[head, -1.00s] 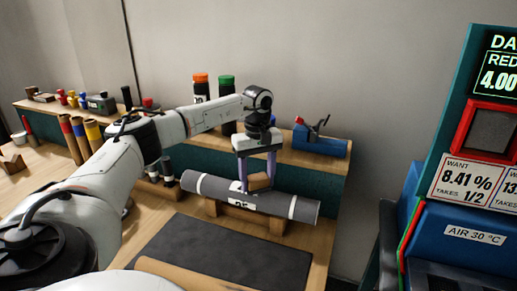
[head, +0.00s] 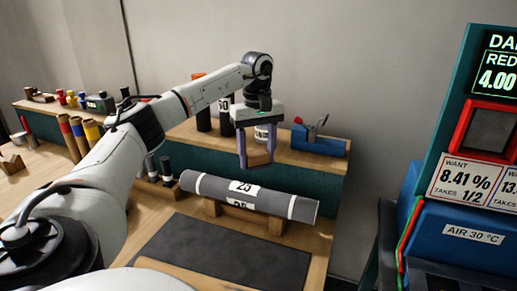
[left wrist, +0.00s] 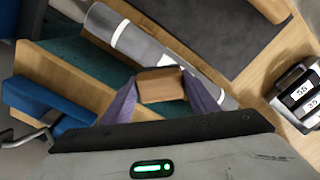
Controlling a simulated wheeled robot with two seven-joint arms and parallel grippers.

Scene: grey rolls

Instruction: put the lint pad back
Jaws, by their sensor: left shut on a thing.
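My left gripper (head: 257,163) is shut on the lint pad, a small brown wooden block (head: 258,159). In the left wrist view the pad (left wrist: 160,85) sits between the two purple fingers (left wrist: 160,95). The gripper holds it in the air above and behind the grey roll (head: 215,190). The roll lies on wooden cradles, with white bands and a "25" label facing up. It also shows in the left wrist view (left wrist: 140,42). The pad's underside is hidden. My right gripper is not in view.
A raised wooden shelf (head: 310,155) behind the roll holds a blue tool (head: 320,142), dark bottles and a white jar (head: 264,133). A dark mat (head: 220,250) lies in front, bare. A machine with a screen (head: 495,75) stands at the right.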

